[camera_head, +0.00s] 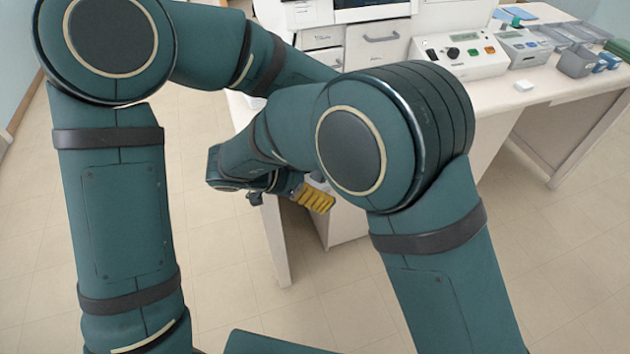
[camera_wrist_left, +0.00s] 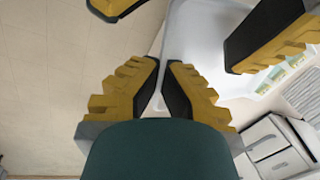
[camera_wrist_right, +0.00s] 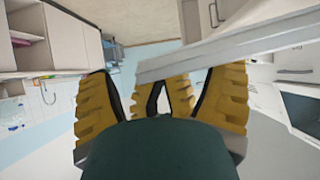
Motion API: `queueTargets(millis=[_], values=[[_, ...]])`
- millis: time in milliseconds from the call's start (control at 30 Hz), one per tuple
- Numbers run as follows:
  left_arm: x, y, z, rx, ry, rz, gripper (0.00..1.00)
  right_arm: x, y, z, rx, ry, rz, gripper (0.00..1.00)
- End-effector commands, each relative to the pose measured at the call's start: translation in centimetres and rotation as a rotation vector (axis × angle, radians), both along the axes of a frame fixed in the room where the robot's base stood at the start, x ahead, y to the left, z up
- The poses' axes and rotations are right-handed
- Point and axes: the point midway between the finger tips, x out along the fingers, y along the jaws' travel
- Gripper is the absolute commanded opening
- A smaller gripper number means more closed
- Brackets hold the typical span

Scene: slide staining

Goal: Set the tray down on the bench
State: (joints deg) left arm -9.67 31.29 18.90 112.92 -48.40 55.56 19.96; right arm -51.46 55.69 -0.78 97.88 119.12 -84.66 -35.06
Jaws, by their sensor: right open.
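The tray is pale and shallow. In the left wrist view the tray (camera_wrist_left: 205,40) fills the upper middle, and one edge runs down between my left fingertips. In the right wrist view the tray (camera_wrist_right: 235,45) shows edge-on as a light bar. My left gripper (camera_wrist_left: 162,65) is closed to a narrow gap on that edge; it also shows in the right wrist view (camera_wrist_right: 160,88), under the bar's left end. My right gripper (camera_wrist_right: 160,75) has its fingers wide apart, around the left fingers. In the head view my right gripper (camera_head: 316,197) is beside the bench; my left gripper is hidden there.
The white bench (camera_head: 545,85) stands ahead and to the right. It carries a control box (camera_head: 460,53), a second device (camera_head: 525,47) and grey containers (camera_head: 577,61). A small white block (camera_head: 523,86) lies near its front edge. Bench top left of that block is clear.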

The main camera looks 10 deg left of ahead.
Motion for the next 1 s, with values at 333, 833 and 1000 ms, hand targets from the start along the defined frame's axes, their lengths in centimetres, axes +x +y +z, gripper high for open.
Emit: queueTargets(millis=[333, 833, 1000], values=[[-0.02, -0.02, 0.0, 0.0, 0.0, 0.0, 0.0, 0.0, 0.03, 0.02, 0.0, 0.0, 0.0, 0.0], [-0.09, -0.13, 0.02, -0.001, 0.001, -0.001, 0.39, 0.05, 0.09, 0.02, 0.002, -0.002, 0.002, 0.0], [-0.05, -0.06, 0.01, -0.001, 0.001, 0.0, 0.39, 0.02, 0.06, 0.03, 0.002, -0.001, 0.0, 0.0]])
